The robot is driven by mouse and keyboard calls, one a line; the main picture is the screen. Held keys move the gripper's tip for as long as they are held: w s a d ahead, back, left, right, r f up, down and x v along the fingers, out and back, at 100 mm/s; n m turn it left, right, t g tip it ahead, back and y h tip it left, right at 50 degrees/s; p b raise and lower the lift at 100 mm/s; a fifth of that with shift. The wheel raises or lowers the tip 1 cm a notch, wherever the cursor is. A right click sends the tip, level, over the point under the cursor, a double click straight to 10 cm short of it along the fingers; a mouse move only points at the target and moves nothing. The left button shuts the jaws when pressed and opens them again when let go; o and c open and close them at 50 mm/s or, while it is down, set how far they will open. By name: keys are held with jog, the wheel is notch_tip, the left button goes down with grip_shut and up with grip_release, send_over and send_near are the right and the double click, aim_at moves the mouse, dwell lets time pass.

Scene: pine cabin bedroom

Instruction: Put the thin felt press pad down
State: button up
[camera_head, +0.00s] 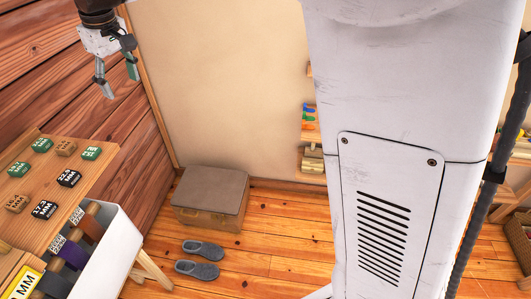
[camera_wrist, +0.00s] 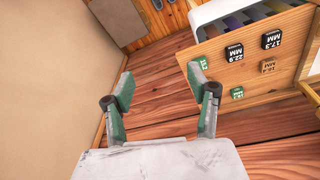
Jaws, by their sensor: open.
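A flat grey-brown pad (camera_head: 211,188), which looks like the felt press pad, lies on top of a wooden box (camera_head: 207,218) on the floor. Its top also shows at the upper edge of the wrist view (camera_wrist: 122,18), partly cut off. My gripper (camera_head: 120,84) is open and empty, high up near the plank wall at the upper left. It is well apart from the pad and above the table of blocks. In the wrist view its two green-grey fingers (camera_wrist: 160,73) stand apart with nothing between them.
A wooden table (camera_head: 77,187) at the left bears several green, brown and black labelled blocks. A white bin (camera_head: 109,252) with coloured rolls stands beside it. Grey slippers (camera_head: 203,249) lie in front of the box. Shelves (camera_head: 312,160) stand behind my white column. Floor right of the slippers is clear.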

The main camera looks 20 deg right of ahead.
jog(key=s+d+f+m+t, duration=0.2)
jog(key=s+d+m+t, duration=0.3)
jog(key=s+d, duration=1.65)
jog(key=s+d+f+m, duration=0.3)
jog(key=s+d+f, duration=0.2)
jog(key=s, duration=0.3)
jog(key=shift+f+h, duration=0.4)
jog(key=shift+f, duration=0.5)
notch_tip(320, 180, down, 7)
jog(key=b, duration=0.7)
jog(key=shift+f, duration=0.15)
